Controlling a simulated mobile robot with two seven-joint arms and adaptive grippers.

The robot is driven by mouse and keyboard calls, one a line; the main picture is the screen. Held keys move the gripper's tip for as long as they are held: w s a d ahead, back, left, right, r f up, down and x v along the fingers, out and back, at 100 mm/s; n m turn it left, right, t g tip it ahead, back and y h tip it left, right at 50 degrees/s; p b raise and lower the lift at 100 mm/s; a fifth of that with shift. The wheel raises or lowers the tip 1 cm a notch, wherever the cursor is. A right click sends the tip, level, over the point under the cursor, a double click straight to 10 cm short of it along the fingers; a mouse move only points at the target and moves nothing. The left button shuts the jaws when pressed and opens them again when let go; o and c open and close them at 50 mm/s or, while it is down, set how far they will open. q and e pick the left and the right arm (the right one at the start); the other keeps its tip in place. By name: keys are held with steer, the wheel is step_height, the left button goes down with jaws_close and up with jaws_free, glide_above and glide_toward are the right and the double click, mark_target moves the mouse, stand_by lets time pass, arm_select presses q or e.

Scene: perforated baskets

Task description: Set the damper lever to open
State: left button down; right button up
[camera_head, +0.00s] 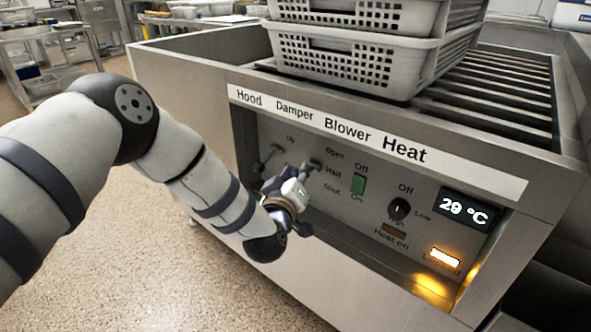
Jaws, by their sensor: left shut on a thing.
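The damper lever (315,164) sits on the recessed control panel under the word "Damper", left of the labels Open, Half and Shut. Its base shows near the height between Open and Half. My left gripper (304,175) reaches in from the lower left and is shut on the lever's outer end. The fingers hide that end, so I cannot tell exactly which label the lever points to. My right gripper is not in view.
The hood lever (269,157) is close left of my gripper. Perforated baskets (345,62) stand on top.

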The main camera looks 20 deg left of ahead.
arm_select(q)
step_height(320, 180, up, 2)
steer(key=m+g+p, duration=0.1)
steer(key=g+p, duration=0.2)
steer(key=p, duration=0.2)
steer(key=shift+w+d, duration=0.1)
steer(key=shift+w, duration=0.05)
steer(key=shift+w+g+p, duration=0.1)
steer(key=shift+g+p, duration=0.5)
steer(key=shift+d+m, duration=0.1)
steer(key=shift+m, duration=0.2)
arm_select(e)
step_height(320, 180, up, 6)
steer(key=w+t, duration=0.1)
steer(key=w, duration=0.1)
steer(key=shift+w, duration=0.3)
arm_select(q)
steer(key=shift+f, duration=0.15)
steer(key=c, duration=1.6)
jaws_free()
steer(key=shift+o, duration=1.3)
steer(key=shift+r, duration=0.2)
